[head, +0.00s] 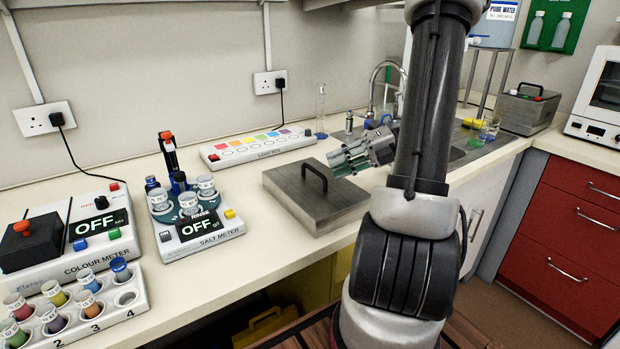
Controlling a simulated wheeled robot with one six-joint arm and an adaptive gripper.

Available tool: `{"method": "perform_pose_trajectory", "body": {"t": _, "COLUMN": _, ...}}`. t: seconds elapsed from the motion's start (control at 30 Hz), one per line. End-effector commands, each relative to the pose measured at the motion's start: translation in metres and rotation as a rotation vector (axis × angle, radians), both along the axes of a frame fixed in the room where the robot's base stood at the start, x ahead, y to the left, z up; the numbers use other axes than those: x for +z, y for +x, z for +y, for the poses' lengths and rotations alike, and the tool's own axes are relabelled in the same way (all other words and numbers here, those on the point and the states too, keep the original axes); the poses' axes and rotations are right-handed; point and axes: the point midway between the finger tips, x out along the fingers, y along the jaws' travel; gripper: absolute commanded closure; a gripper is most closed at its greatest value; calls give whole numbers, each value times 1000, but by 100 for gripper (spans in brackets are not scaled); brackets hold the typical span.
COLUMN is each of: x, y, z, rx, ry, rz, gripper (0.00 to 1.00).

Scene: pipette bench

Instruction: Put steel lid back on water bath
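A flat, square brushed-steel piece (290,208) with a black arched handle (316,176) lies level on the bench in the middle of the head view. I cannot tell whether it is the lid alone or the lid seated on the water bath. My gripper (337,162) is just behind and to the right of the handle, pointing left above the steel piece's back right part. Its fingers look apart, with nothing visible between them, and it does not appear to hold the handle. My arm hides part of the bench to the right.
The salt meter (205,238) stands left of the steel piece, the light box (257,146) behind it. A colour meter (28,255) and vial rack (105,315) are far left. A sink tap (388,72) and a grey handled box (527,110) with coloured items are right.

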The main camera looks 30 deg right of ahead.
Motion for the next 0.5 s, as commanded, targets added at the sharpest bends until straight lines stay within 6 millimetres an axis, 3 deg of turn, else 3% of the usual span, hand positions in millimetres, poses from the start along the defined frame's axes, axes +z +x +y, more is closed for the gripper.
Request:
{"method": "perform_pose_trajectory", "body": {"t": 0.17, "x": -7, "y": 9, "z": -6, "rx": -78, "ry": 83, "rz": 56, "gripper": 75}}
{"method": "perform_pose_trajectory", "body": {"t": 0.5, "x": -22, "y": 34, "z": 32, "rx": -72, "ry": 80, "rz": 57, "gripper": 75}}
